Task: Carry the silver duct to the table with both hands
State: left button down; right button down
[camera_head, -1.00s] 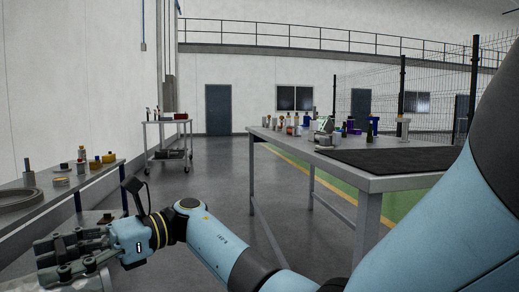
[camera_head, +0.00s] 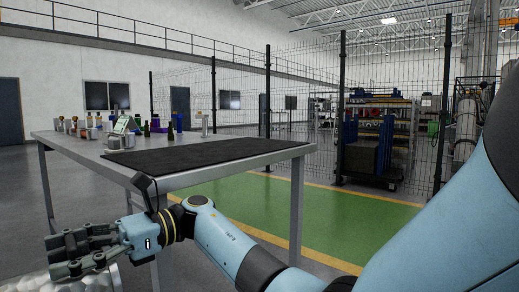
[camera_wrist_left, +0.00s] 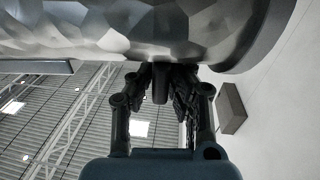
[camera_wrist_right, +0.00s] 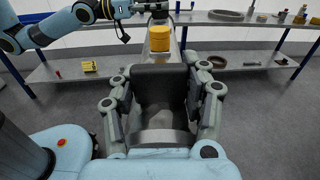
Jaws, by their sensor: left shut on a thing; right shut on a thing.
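The silver duct (camera_wrist_left: 110,25) has a faceted, shiny skin and fills the top of the left wrist view. My left gripper (camera_wrist_left: 160,75) is shut on its edge there. In the head view, a piece of the duct (camera_head: 98,281) shows at the bottom left corner, under my right gripper (camera_head: 70,250), which is shut on it. Most of the duct is cut off in the head view, and my left gripper is out of that view. The table (camera_head: 85,150) stands ahead at left centre, with a black mat (camera_head: 185,154) on its near right part.
Several bottles and small parts (camera_head: 118,122) stand on the table's far left part. Green floor (camera_head: 270,205) with yellow lines lies right of the table. A wire fence (camera_head: 310,90) rises behind. The right wrist view shows a bench (camera_wrist_right: 265,20) and a yellow object (camera_wrist_right: 159,38).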

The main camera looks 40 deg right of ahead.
aim_at(221, 148)
jog(key=z, duration=1.2)
